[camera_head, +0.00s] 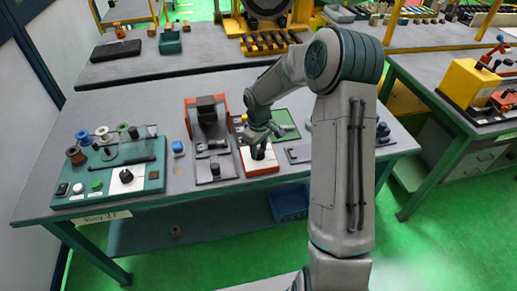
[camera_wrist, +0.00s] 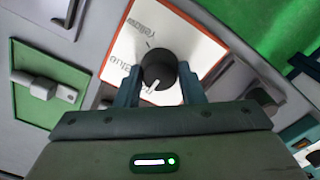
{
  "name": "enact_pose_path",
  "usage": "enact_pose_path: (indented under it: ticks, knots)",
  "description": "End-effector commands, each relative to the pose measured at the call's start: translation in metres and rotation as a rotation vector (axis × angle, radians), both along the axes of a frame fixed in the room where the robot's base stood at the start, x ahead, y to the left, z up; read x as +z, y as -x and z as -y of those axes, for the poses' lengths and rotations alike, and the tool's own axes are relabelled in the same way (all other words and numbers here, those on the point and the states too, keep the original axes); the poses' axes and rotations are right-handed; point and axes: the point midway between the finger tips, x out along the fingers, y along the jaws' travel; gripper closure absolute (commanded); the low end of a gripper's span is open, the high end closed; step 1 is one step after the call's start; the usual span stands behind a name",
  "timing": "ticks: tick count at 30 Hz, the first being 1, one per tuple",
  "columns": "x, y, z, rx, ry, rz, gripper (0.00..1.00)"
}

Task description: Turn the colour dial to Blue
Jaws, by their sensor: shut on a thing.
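The colour dial is a black knob (camera_wrist: 158,66) with a white pointer line, on a white plate (camera_wrist: 190,40) with an orange-red edge. In the wrist view the pointer points down and slightly left. Lettering that looks like "Yellow" is at the plate's top, with a partly hidden word at its left. My gripper (camera_wrist: 160,82) is shut on the knob, one finger on each side. In the head view the orange-red and white dial box (camera_head: 262,168) stands near the table's front edge, with my gripper (camera_head: 259,146) over it; the pointer is too small to read there.
A red and grey fixture (camera_head: 205,125) stands left of the dial box. A green board (camera_head: 125,160) with spools and another black knob on a white plate is further left. Grey parts (camera_head: 298,153) lie to the right.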

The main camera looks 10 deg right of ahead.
Motion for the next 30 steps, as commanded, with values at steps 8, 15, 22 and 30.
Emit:
enact_pose_path:
  ticks: [8,15,22,30]
  knots:
    - [-0.0026,-0.001,-0.0001,-0.159,0.001,0.003,0.87]
    - [-0.0026,-0.0011,-0.0001,-0.378,0.002,0.005,0.87]
    - [-0.0018,-0.001,-0.0004,-0.595,0.0,0.003,0.87]
    - [-0.0004,-0.0011,0.0001,-0.814,0.0,0.003,0.87]
